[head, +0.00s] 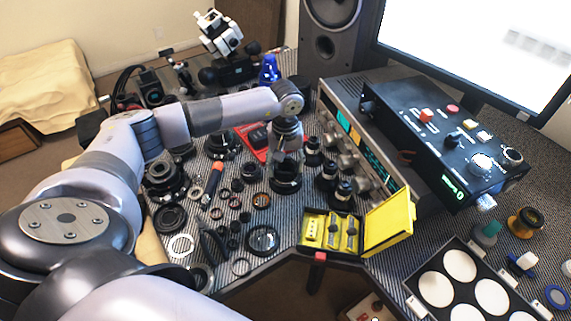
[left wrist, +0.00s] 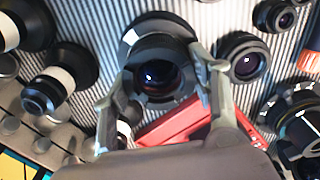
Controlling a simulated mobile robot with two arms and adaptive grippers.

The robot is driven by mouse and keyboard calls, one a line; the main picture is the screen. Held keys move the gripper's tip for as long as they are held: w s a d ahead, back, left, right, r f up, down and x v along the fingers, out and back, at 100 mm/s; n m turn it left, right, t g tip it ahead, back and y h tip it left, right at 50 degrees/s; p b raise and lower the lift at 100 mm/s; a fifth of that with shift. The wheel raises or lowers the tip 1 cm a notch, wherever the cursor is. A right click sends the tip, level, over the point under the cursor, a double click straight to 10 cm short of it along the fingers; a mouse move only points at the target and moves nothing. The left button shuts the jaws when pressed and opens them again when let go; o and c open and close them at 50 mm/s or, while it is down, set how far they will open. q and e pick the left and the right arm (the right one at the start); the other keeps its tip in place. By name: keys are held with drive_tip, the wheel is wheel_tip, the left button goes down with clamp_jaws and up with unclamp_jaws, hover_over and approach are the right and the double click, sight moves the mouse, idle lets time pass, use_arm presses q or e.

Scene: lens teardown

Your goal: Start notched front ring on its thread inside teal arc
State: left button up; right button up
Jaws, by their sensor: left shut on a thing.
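My left gripper (head: 285,152) points down over a dark lens barrel (head: 286,182) standing on the striped mat. In the left wrist view its two fingers (left wrist: 163,88) are closed on opposite sides of a dark notched ring (left wrist: 160,45). Dark glass shows through the ring's opening. The ring is over the lens barrel, whose paler rim (left wrist: 148,22) shows behind it. I cannot tell whether the ring touches the thread. I cannot make out the teal arc in either view. My right gripper is not in view.
A red box (left wrist: 180,122) lies close beside the lens. Several dark lens parts stand around it, including a small lens (left wrist: 243,60). A yellow case (head: 388,226) lies open in front. A silver instrument with knobs (head: 345,160) stands to the right.

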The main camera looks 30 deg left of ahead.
use_arm(q)
drive_tip(key=o, duration=1)
drive_tip(key=shift+o, duration=0.2)
drive_tip(key=shift+r, duration=0.2)
wheel_tip(320, 180, up, 12)
drive_tip(key=shift+f, duration=0.15)
